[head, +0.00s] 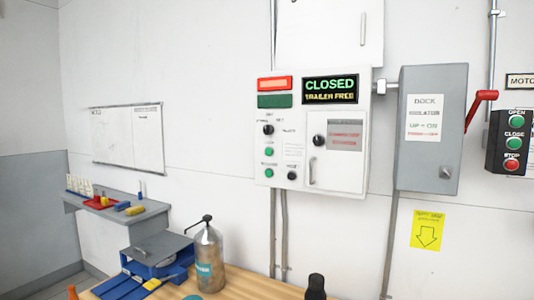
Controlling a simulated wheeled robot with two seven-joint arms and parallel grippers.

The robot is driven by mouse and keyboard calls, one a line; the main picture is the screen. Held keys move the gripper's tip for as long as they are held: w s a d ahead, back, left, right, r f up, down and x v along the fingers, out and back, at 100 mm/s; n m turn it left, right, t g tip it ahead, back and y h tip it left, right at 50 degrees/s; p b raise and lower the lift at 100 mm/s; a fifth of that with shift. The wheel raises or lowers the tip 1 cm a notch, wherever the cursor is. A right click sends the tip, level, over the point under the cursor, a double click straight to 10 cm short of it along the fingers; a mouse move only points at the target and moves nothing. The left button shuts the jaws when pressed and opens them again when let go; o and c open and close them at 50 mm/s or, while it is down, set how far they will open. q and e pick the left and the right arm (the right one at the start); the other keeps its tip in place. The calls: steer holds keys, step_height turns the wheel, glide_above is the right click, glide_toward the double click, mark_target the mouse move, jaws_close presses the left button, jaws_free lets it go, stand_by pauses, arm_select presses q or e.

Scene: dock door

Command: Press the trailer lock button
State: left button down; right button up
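A white control panel (376,120) hangs on the wall in the middle of the head view. Its display (330,89) reads "CLOSED" and "TRAILER FREE". On its left part sit a black knob (268,130), an upper green button (269,151) and a lower green button (269,170). A second black knob (292,176) is to the right of the lower green button. The small labels are too blurred to tell which one is the trailer lock button. Neither of my grippers is in view.
A grey dock isolator box (430,165) with a red lever (480,108) is to the right. Beyond it is a button box (510,142) marked open, close, stop. Below, a wooden bench (245,287) holds a metal spray bottle (209,258) and a dark object (316,288).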

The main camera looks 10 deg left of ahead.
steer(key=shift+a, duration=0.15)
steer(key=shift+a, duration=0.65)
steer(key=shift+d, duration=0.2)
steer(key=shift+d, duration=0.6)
